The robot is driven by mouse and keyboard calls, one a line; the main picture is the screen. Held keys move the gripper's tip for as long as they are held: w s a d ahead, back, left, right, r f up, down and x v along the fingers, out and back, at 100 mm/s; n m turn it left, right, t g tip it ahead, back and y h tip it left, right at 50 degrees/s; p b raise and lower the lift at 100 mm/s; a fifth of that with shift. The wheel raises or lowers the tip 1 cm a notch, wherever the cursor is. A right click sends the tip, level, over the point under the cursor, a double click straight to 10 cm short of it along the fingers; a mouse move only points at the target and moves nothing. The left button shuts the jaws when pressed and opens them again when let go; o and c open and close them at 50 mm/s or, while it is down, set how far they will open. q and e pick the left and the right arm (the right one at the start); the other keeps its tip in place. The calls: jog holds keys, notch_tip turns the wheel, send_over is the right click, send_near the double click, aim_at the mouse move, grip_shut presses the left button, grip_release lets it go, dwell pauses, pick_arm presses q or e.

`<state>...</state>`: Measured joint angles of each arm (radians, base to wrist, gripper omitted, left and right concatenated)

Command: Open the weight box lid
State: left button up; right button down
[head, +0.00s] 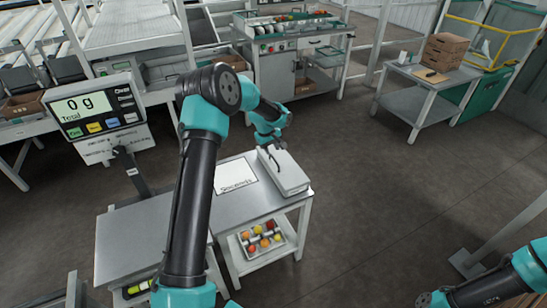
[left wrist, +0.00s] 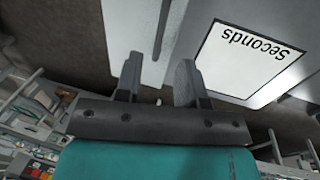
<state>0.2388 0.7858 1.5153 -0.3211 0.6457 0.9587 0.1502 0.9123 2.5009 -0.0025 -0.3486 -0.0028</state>
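The weight box (head: 291,178) is a flat, pale grey box on the right part of the metal table, and its lid looks shut. In the left wrist view a pale panel (left wrist: 125,32) with a dark narrow strip lies beyond the fingers; it appears to be the box top. My left gripper (head: 272,158) is at the box's far-left edge, pointing down. Its two fingers (left wrist: 158,82) stand apart with nothing between them. Whether they touch the box is unclear. My right gripper is out of view; part of my right arm shows at bottom right.
A white "Seconds" sheet (head: 234,176) lies beside the box on the table (head: 228,208). A scale display (head: 93,104) reading 0 g stands at left. A tray of tomatoes (head: 262,240) sits on the shelf below. Open floor lies to the right.

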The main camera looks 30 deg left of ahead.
aim_at(274, 159)
pick_arm(q)
jog(key=f, duration=0.3)
jog(key=w+f, duration=0.1)
jog(key=f, duration=0.1)
jog(key=shift+d+f, duration=0.3)
jog(key=shift+c, duration=0.2)
grip_shut()
